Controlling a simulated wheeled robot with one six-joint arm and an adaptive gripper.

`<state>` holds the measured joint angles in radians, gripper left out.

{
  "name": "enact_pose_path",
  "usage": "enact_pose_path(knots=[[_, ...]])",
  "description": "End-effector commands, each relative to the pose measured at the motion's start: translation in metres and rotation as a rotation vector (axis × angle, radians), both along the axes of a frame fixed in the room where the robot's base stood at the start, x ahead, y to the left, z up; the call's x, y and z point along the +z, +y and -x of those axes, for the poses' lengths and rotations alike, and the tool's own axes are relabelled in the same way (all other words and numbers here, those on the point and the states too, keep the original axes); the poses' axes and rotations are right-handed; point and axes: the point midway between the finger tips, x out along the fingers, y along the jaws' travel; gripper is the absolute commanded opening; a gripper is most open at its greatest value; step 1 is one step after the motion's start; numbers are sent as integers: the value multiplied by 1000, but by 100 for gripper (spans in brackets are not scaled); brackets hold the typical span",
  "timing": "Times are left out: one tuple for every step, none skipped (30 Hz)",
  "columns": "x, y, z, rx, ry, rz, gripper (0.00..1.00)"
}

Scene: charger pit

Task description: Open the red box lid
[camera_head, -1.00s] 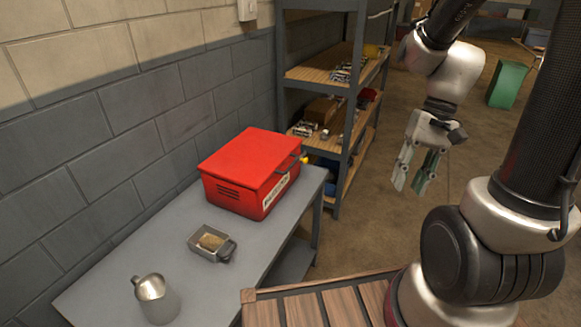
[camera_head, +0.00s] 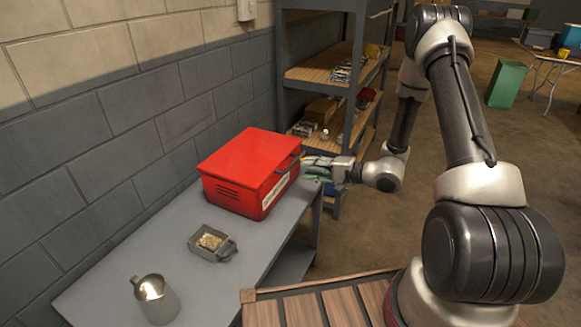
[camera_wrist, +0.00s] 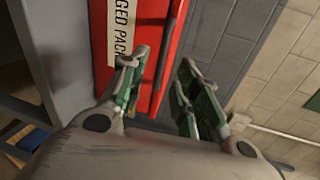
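The red box (camera_head: 243,180) stands on the grey table with its lid (camera_head: 247,153) shut. A dark handle bar (camera_head: 287,161) runs along the lid's front edge, and a white label (camera_head: 276,188) is on the front face. My gripper (camera_head: 306,169) is at the box's right front, close to the handle side. In the wrist view my gripper (camera_wrist: 165,90) has its two green-grey fingers apart. The red box (camera_wrist: 150,45) and its dark handle bar (camera_wrist: 171,50) show beyond and between them. I cannot tell whether a finger touches the box.
The grey table (camera_head: 120,268) also holds a small grey tray (camera_head: 224,255) with something tan in it and a metal jug (camera_head: 157,298). A shelf unit (camera_head: 352,110) stands behind the box, close to my arm. A brick wall (camera_head: 120,120) runs along the left.

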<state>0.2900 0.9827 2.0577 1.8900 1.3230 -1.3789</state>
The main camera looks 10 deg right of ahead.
Motion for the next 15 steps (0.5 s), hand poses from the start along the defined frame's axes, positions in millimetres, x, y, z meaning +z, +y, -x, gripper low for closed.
enact_pose_path(knots=[[2, 0, 0, 6, -36, 18, 32], [2, 1, 0, 12, -54, 29, 32], [2, 2, -1, 18, -71, 41, 32], [2, 3, -2, 21, -78, 46, 32], [1, 6, -3, 22, -82, 50, 32], [0, 9, -5, 25, -84, 51, 32], [-1, 13, -8, 26, -85, 52, 32], [-2, 16, -10, 26, -83, 52, 32], [-3, 22, -14, 27, -82, 51, 32], [-5, 27, -16, 27, -82, 51, 32], [-6, 31, -20, 27, -83, 52, 32], [-7, 36, -24, 27, -82, 52, 32], [-8, 40, -26, 27, -82, 52, 32], [-9, 44, -29, 26, -82, 50, 32], [-10, 49, -33, 26, -82, 50, 32]])
